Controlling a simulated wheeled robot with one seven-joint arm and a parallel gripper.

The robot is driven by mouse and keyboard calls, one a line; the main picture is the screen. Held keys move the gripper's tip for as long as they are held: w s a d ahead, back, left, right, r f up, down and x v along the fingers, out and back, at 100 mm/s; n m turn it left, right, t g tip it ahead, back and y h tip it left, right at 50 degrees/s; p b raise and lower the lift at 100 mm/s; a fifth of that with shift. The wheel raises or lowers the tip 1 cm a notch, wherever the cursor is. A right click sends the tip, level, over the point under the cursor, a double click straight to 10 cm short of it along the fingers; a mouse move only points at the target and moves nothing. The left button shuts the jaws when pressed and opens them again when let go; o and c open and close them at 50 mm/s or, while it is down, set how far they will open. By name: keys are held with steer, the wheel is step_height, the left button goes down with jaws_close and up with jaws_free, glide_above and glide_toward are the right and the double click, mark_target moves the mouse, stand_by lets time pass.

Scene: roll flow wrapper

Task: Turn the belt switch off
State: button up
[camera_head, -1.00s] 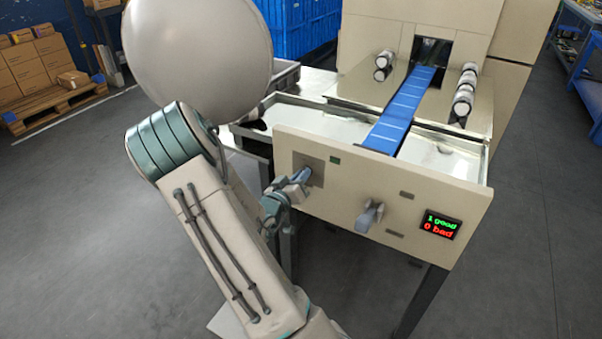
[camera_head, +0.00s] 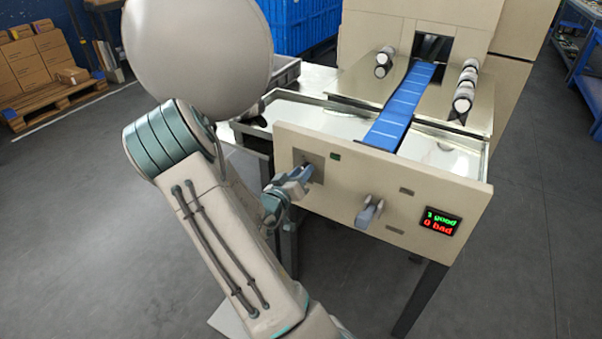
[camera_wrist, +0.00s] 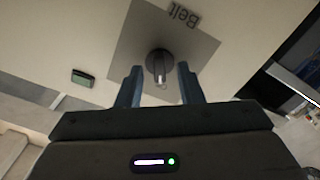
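A second grey knob (camera_head: 369,211) sticks out of the panel to the right. A display (camera_head: 440,221) reads "1 good, 0 bad". A blue belt (camera_head: 403,108) runs into the machine.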

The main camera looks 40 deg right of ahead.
steer(key=p+v, duration=0.1)
steer(key=v, duration=1.2)
steer(key=shift+a, duration=0.3)
steer(key=shift+s, duration=0.1)
